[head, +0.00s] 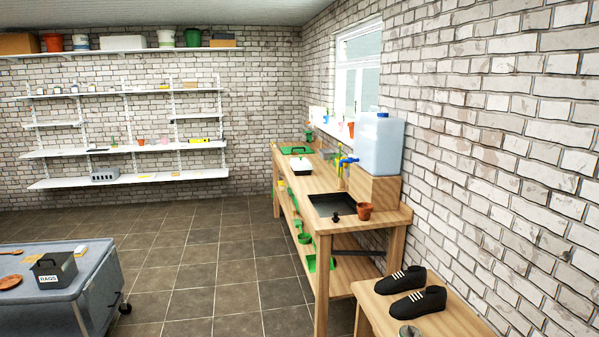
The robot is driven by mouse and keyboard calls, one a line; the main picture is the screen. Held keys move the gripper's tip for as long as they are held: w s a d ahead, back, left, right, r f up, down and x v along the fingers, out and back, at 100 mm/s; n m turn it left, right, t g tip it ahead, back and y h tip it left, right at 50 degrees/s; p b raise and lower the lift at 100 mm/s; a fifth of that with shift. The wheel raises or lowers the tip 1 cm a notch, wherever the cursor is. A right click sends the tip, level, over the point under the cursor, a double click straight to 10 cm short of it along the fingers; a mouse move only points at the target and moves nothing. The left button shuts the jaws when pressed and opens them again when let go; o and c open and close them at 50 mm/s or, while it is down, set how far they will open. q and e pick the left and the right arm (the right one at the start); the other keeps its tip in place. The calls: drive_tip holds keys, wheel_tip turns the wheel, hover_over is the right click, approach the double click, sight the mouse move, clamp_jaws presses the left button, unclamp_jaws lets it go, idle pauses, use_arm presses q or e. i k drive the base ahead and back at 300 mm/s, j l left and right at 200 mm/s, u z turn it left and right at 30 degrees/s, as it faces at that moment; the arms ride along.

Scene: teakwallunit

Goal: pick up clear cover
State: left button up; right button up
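A small pale, see-through-looking cover (300,161) sits on a dark tray on the far part of the wooden bench (375,219) along the right wall. It is too small to tell for sure that this is the clear cover. No other clear cover can be made out. Neither of my grippers is in view.
The bench holds a dark sink (334,204), a large water container (377,143) and a terracotta pot (365,211). Black shoes (417,292) are on a low wooden bench at the front right. A grey cart (50,310) stands front left. The tiled floor (222,262) between is clear.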

sight(301, 163)
drive_tip(key=i+u, duration=0.4)
drive_tip(key=i, duration=1)
drive_tip(key=i+j, duration=0.1)
drive_tip(key=i, duration=1.6)
drive_tip(key=i+z, duration=0.4)
drive_tip(key=i+j+z, duration=0.2)
drive_tip(key=i+z, duration=0.2)
drive_tip(key=i+j+z, duration=0.6)
drive_tip(key=z, duration=0.15)
drive_tip(key=i, duration=0.05)
